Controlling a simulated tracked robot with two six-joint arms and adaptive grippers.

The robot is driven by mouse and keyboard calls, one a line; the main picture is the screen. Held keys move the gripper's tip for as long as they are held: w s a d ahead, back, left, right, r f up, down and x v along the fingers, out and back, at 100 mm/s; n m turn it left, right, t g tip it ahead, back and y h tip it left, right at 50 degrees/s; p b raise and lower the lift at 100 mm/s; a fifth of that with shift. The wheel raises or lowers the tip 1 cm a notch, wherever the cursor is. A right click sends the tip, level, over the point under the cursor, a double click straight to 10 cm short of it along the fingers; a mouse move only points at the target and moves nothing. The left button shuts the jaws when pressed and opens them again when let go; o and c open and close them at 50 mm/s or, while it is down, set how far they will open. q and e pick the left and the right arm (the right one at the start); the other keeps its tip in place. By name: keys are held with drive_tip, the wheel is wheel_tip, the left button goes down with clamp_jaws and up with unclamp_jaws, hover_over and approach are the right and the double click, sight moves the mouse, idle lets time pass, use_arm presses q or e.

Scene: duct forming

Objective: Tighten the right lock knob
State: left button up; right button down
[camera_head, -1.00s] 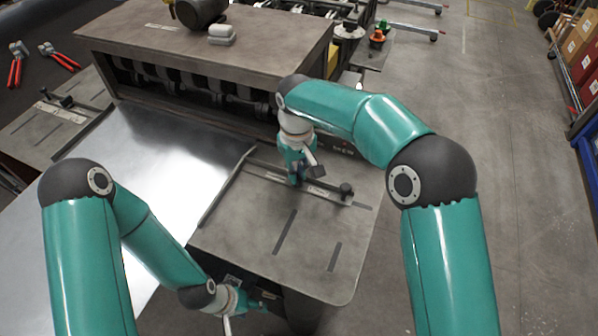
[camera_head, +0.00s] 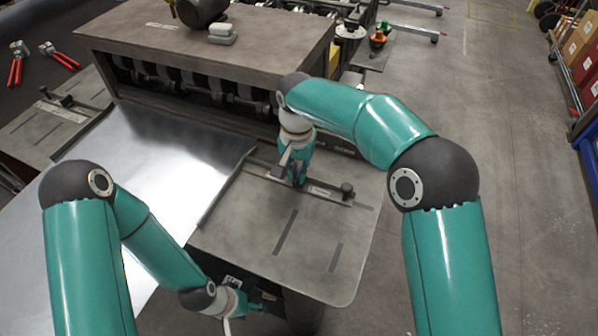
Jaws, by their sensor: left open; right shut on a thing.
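The right side table carries a guide bar (camera_head: 325,192) with a dark knob (camera_head: 347,188) upright at its right end. My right gripper (camera_head: 296,180) points down onto the bar, left of that knob. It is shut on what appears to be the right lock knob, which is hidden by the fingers. My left gripper (camera_head: 264,303) is low at the bottom, below the front edge of the right side table. It is open and apart from the bar; its fingers show small.
A shiny metal sheet (camera_head: 140,150) lies left of the right side table (camera_head: 320,260). The forming machine (camera_head: 200,40) stands behind, with a light block on top. Red-handled tools (camera_head: 60,57) lie at the far left.

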drive_tip(key=shift+r+m, duration=0.1)
drive_tip(key=shift+m, duration=0.3)
drive_tip(key=c, duration=1.2)
unclamp_jaws()
drive_tip(key=shift+r, duration=5.9)
